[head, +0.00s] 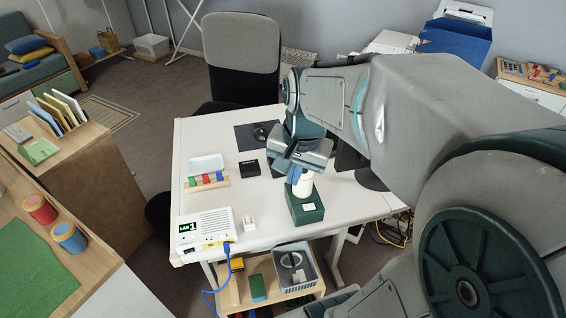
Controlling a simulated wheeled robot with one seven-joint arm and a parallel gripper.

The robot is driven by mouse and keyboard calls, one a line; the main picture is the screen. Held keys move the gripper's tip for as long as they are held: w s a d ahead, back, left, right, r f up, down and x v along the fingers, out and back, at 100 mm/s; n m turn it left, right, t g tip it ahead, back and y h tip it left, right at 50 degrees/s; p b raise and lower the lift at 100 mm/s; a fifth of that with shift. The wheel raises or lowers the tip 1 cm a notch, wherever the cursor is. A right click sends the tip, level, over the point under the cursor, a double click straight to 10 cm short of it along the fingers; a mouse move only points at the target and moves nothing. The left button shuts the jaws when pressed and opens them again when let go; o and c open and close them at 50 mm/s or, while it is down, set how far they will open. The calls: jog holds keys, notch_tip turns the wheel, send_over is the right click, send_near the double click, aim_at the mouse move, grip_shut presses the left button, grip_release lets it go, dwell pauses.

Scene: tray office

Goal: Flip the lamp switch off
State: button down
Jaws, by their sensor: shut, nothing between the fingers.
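A dark green box (307,208) stands near the front right of the white desk, with a small white patch on its front. A white rounded part (303,185) rises from its top; it may be the lamp, but I cannot tell. My gripper (295,179) points down right at this white part, its fingers shut and empty. It covers part of the white part, and I cannot tell whether they touch. No lamp switch can be made out clearly. A small white item (249,224) stands to the left of the green box.
The white desk (220,150) also holds a white device with a "LAB 1" display (206,228), a rack of coloured blocks (207,181), a white tray (206,163) and a black box (249,168). A grey bin (311,268) sits lower in front. A chair (241,55) stands behind.

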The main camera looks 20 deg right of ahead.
aim_at(306, 206)
jog(key=w+d+f+m+g+b, duration=0.1)
jog(key=w+d+f+m+b, duration=0.2)
jog(key=w+d+f+m, duration=0.3)
jog(key=w+d+m, duration=0.1)
jog(key=d+m, duration=0.2)
jog(key=m, duration=0.2)
jog(key=shift+d+f+g+y+b, duration=0.3)
jog(key=shift+d+y, duration=0.05)
jog(key=shift+y, duration=0.05)
jog(key=shift+f, duration=0.15)
jog(key=f, duration=0.4)
jog(key=a+f+b, duration=0.1)
jog(key=f, duration=0.8)
jog(key=shift+a+f+b, duration=0.3)
jog(key=shift+a, duration=0.1)
